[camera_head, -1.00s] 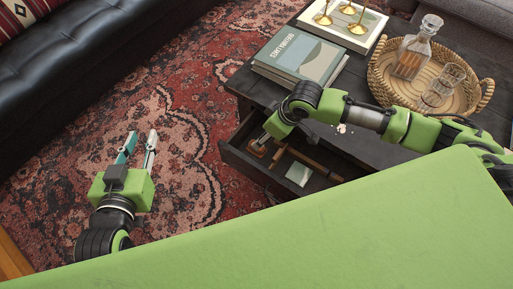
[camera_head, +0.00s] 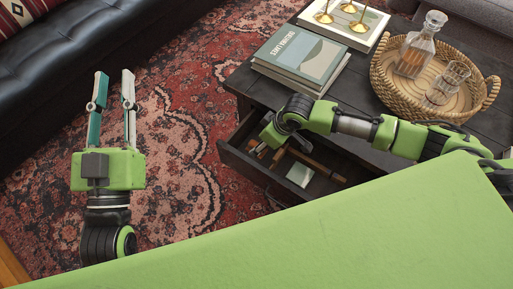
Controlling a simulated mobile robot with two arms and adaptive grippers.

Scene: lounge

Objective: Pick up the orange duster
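An open drawer (camera_head: 237,159) of the dark coffee table holds a long orange-brown rod (camera_head: 318,167) like a handle. A smaller orange-brown piece lies by my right gripper. I cannot tell which of these, if either, is the orange duster. My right gripper (camera_head: 264,148) reaches down into the drawer's left end, next to the small piece. My own wrist hides its fingers, so their state and any contact are unclear. My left gripper (camera_head: 114,75) is open and empty above the rug, far left of the drawer, fingers pointing away.
A small pale book-like item (camera_head: 300,174) lies in the drawer. On the coffee table (camera_head: 362,87) are stacked books (camera_head: 300,53), another book with gold candlesticks, and a wicker tray (camera_head: 383,88) with decanter and glass. A black sofa (camera_head: 90,40) stands left. The rug (camera_head: 185,120) is clear.

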